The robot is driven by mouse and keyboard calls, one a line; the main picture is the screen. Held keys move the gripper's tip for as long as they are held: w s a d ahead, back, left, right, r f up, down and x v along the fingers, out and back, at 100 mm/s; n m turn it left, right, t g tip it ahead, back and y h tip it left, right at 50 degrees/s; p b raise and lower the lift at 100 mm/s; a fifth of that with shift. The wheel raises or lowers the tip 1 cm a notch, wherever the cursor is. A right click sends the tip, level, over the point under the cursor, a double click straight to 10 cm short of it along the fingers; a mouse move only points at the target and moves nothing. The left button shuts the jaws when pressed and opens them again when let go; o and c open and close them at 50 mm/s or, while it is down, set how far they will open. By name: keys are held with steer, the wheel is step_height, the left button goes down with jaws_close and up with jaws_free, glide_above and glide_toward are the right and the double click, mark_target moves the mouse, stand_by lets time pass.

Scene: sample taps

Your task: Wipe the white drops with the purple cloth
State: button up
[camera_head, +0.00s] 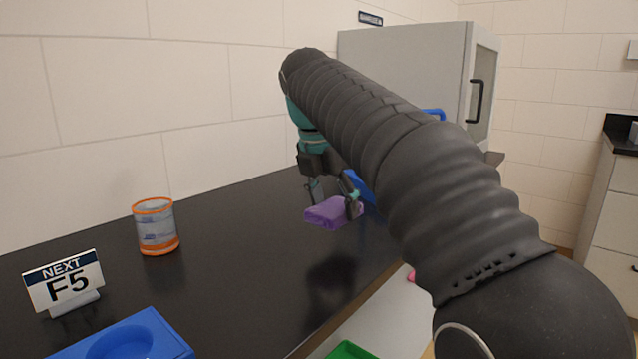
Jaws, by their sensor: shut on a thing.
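The purple cloth (326,213) is a folded pad held between the fingers of my gripper (334,204). My gripper points down and is shut on the cloth. The cloth appears to hang above the dark counter (225,262), with a dark reflection below it; the exact gap I cannot tell. I see no white drops in this view; my arm covers part of the counter behind and to the right.
A clear jar with orange rims (156,228) stands at the left. A "NEXT F5" sign (65,283) and a blue tray (170,340) are at the front left. A blue object (360,184) sits behind my gripper. A grey cabinet (405,75) stands at the back.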

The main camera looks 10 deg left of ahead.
steer(key=shift+r, duration=1.45)
